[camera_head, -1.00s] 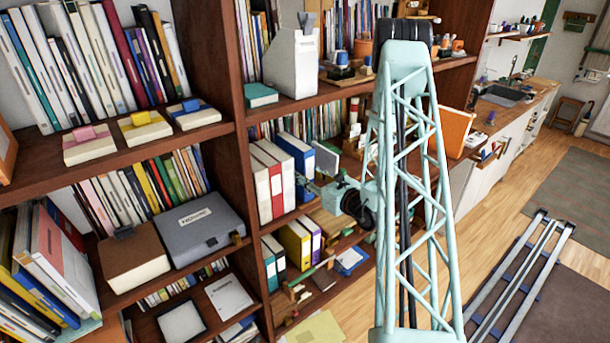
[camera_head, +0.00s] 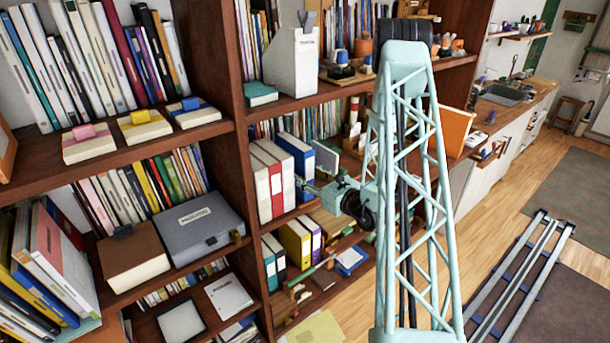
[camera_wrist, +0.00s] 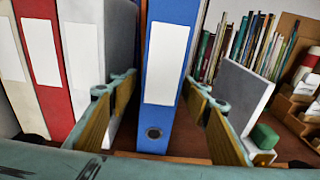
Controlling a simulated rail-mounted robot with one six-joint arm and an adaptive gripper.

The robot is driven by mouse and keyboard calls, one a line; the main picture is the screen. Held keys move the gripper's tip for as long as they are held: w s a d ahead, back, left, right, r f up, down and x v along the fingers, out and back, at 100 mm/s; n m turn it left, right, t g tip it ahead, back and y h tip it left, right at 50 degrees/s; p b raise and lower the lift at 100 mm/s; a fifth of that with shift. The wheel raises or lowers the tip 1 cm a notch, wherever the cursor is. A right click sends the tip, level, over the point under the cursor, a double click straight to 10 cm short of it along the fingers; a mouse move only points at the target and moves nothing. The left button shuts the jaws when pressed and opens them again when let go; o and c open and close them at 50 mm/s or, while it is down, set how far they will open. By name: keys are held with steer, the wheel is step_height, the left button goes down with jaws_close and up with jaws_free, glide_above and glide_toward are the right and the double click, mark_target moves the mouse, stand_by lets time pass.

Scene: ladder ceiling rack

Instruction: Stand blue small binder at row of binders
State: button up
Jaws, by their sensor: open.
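The blue binder (camera_wrist: 166,75) stands upright in the wrist view, with a white label and a round finger hole facing me. My gripper (camera_wrist: 158,108) is open, with one yellow-padded finger on each side of the blue binder's lower part. The left finger is in the gap between the blue binder and a white binder (camera_wrist: 84,60). In the head view the blue binder (camera_head: 297,152) stands at the right end of the row of binders (camera_head: 268,180), which are white and red. The finger tips are too small to make out there.
Right of the blue binder, a grey upright panel (camera_wrist: 236,95), a green block (camera_wrist: 264,136) and thin books (camera_wrist: 250,45) share the shelf. In the head view, yellow and purple binders (camera_head: 296,242) stand on the shelf below, and a wooden upright (camera_head: 225,120) is at the left.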

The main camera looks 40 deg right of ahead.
steer(key=shift+s, duration=0.15)
steer(key=s+r, duration=0.1)
steer(key=s, duration=1)
steer(key=shift+s+a, duration=0.3)
steer(key=shift+r, duration=0.1)
stand_by(0.6)
